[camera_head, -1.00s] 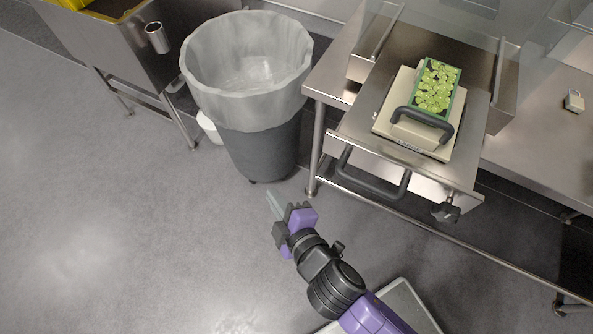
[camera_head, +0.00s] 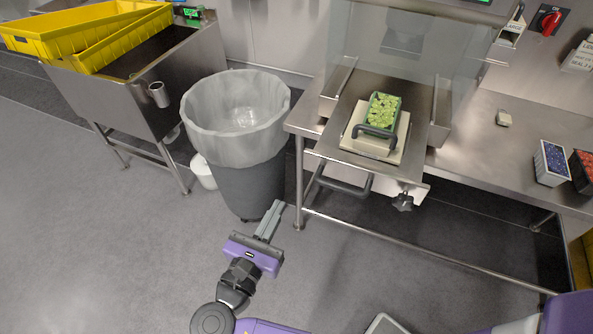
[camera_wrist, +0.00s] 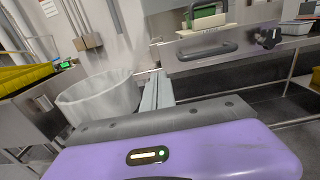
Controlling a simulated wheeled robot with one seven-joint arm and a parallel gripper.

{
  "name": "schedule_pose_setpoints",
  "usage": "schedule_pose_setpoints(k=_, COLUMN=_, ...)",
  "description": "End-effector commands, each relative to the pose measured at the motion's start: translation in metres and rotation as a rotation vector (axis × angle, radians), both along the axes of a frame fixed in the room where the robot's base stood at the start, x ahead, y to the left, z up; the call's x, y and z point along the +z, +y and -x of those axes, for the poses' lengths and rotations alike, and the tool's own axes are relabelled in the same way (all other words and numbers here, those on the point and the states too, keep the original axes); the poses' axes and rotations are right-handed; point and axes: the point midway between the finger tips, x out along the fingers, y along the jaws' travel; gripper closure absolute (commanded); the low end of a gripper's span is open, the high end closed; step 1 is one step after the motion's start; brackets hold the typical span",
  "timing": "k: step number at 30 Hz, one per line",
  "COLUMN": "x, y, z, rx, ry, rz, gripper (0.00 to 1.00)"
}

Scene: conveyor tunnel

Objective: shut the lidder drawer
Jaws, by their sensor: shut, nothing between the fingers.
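The lidder drawer (camera_head: 337,157) is a steel plate standing out from under the clear guard of the machine, toward me. A black bar handle (camera_head: 343,187) hangs below its front edge; the handle also shows in the wrist view (camera_wrist: 207,50). On the drawer sits a beige plate (camera_head: 393,152) with its own dark handle, holding a green tray of pale green fruit (camera_head: 382,110). My gripper (camera_head: 272,212) is shut and empty. It is in front of the bin, low and left of the drawer handle, touching nothing that I can see.
A grey bin with a clear liner (camera_head: 235,150) stands just left of the machine table. A steel sink (camera_head: 150,85) with yellow crates (camera_head: 90,35) is further left. A black knob (camera_head: 403,201) sits right of the handle. The floor (camera_head: 90,240) at front left is clear.

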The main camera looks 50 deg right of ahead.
Motion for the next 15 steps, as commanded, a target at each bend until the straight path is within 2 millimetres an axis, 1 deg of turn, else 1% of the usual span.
schedule_pose_setpoints(k=15, x=0.000, y=-0.091, z=-0.032, rx=-0.003, ry=-0.002, rz=-0.003, gripper=1.00)
